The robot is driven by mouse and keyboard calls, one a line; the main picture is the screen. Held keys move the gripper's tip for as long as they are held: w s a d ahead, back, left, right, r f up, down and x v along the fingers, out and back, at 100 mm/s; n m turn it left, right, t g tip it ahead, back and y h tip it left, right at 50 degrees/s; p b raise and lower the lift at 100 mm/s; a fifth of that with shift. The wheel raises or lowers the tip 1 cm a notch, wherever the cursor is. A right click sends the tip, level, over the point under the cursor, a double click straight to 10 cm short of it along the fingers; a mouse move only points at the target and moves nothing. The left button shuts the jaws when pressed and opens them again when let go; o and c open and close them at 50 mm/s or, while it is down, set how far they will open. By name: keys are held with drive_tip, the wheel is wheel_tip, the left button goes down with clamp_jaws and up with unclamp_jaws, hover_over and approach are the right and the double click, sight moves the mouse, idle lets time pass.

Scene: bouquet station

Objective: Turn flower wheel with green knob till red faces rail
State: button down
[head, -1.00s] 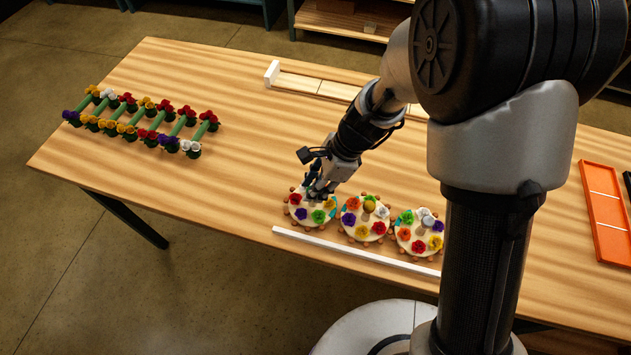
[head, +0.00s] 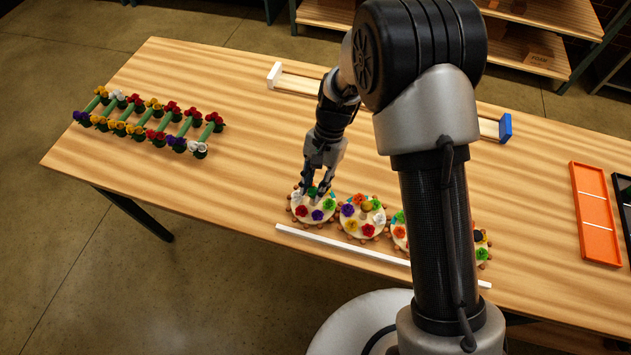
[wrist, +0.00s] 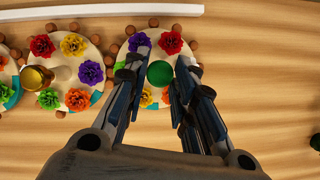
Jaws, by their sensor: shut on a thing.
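The green knob (wrist: 160,73) stands on the leftmost flower wheel (head: 297,218), a round cream disc with pegs around its edge. My gripper (head: 313,194) is down over this wheel, shut on the green knob; the wrist view shows the knob between the fingers. On the wheel's rail side are a red flower (head: 302,211) and, right of it in the head view, a purple flower (head: 317,215). The red flower also shows in the wrist view (wrist: 171,43), right of the line from knob to rail. The fingers hide part of the wheel.
The white rail (head: 340,245) runs along the near table edge. Further flower wheels, including the neighbour (head: 362,217), stand close to the right, partly behind my arm. A flower rack (head: 150,122) is at the left. An orange tray (head: 593,210) lies far right.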

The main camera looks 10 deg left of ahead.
drive_tip(key=n+h, duration=0.1)
drive_tip(key=n, duration=0.1)
drive_tip(key=n+h+p, duration=0.1)
drive_tip(key=n, duration=0.2)
drive_tip(key=shift+a, duration=0.2)
drive_tip(key=shift+n, duration=0.4)
drive_tip(key=c, duration=1.3)
unclamp_jaws()
drive_tip(key=shift+c, duration=0.2)
drive_tip(key=v, duration=1.2)
drive_tip(key=shift+w+a+f, duration=0.1)
drive_tip(key=shift+a, duration=0.05)
